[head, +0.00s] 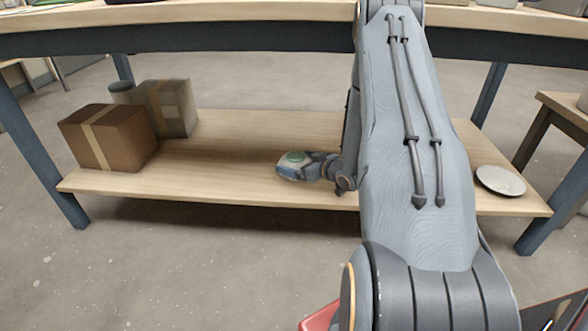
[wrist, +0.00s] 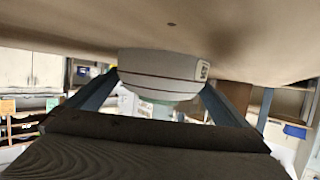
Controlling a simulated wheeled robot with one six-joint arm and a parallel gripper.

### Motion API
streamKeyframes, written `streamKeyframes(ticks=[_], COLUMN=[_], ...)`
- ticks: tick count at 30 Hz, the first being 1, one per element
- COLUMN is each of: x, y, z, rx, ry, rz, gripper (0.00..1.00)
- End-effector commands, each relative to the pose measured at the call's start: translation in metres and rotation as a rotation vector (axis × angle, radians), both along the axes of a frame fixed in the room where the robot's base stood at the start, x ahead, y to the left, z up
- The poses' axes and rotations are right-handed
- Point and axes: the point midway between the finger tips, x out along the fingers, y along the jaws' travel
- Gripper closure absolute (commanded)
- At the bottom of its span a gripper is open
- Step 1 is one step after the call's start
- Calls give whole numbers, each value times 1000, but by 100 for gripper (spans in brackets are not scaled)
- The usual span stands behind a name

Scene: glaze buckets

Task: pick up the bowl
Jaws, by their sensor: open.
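The bowl (wrist: 162,68) is white with dark thin stripes and a small label on its side. In the wrist view it is at the upper middle, against a tan wooden surface, with its wider part toward that surface. My gripper (wrist: 161,82) is open, with a blue-grey finger on each side of the bowl. I cannot tell whether the fingers touch it. In the head view my gripper (head: 322,166) is low over the lower shelf, at a small white rounded thing with a green patch, which seems to be the bowl (head: 293,160). My arm hides part of the shelf.
The wooden lower shelf (head: 230,150) lies under a tabletop (head: 200,12). A brown box (head: 105,140) and a greyer box (head: 170,108) stand at its left end. A white dish (head: 500,180) lies at its right end. Blue legs (head: 40,165) stand at the corners.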

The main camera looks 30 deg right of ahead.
Motion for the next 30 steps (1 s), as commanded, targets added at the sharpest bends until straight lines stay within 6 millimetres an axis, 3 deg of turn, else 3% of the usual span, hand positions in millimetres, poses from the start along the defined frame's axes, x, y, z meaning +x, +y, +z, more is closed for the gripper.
streamKeyframes(ticks=[3,10,17,30], x=[11,12,12,12], y=[3,2,2,2], z=[-5,-3,-4,4], rx=[0,0,0,-1], ry=[-1,-1,0,-2], rz=[1,0,0,0], gripper=[0,0,37,38])
